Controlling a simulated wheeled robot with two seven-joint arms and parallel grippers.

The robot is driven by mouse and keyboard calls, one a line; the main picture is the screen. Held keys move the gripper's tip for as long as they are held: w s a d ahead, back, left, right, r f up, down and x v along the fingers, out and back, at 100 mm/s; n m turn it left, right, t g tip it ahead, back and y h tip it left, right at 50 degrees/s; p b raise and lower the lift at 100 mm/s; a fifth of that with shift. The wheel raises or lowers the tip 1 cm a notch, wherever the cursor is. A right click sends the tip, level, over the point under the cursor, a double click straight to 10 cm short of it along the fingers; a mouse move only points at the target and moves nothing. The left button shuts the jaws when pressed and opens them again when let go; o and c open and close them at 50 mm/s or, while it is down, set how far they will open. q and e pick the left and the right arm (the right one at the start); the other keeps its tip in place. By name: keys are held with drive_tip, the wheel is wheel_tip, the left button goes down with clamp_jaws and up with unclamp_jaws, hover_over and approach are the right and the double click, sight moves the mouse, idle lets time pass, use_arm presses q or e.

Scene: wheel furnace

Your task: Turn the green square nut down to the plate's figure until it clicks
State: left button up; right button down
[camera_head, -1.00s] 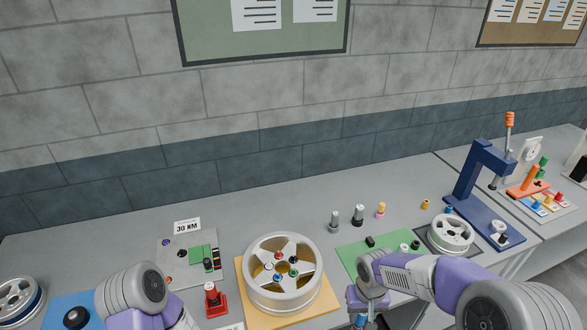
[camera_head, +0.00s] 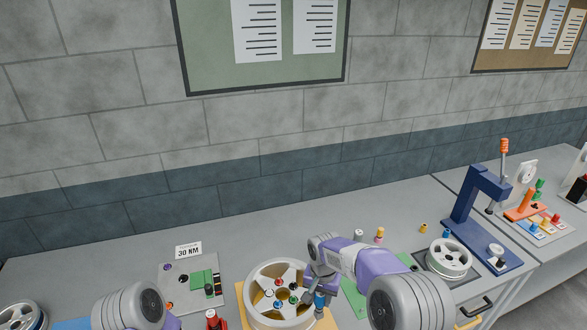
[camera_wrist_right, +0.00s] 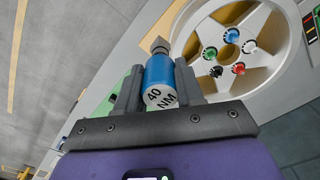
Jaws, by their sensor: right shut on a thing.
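My right gripper (camera_head: 319,290) is shut on a blue cylinder (camera_wrist_right: 160,80) marked 40 NM, with a square grey tip. The cylinder also shows in the head view (camera_head: 319,299). It is just right of the silver wheel (camera_head: 255,275), apart from the nuts. The green nut (camera_wrist_right: 210,53) sits in the wheel's hub with blue, red, black and pale nuts around it; it also shows in the head view (camera_head: 293,300). The plate (camera_head: 188,250) reads 30 NM at the back of the bench. My left gripper is out of view; only its arm shows at lower left.
A grey board with a green block (camera_head: 202,280) and a red stand (camera_head: 213,320) are left of the wheel. A green mat (camera_head: 354,293) is partly hidden by my right arm. A blue press (camera_head: 468,200) stands at right. The back middle of the bench is clear.

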drive_tip(key=w+a+m, duration=0.3)
drive_tip(key=w+a, duration=0.4)
drive_tip(key=w, duration=0.2)
drive_tip(key=shift+w+a+p, duration=0.25)
drive_tip(key=shift+a+p, duration=0.1)
drive_tip(key=shift+p, duration=0.05)
idle(0.4)
wheel_tip(320, 180, down, 3)
drive_tip(key=shift+f+b, duration=0.1)
drive_tip(key=shift+b, duration=0.55)
idle(1.0)
idle(0.4)
drive_tip(key=shift+f, duration=0.8)
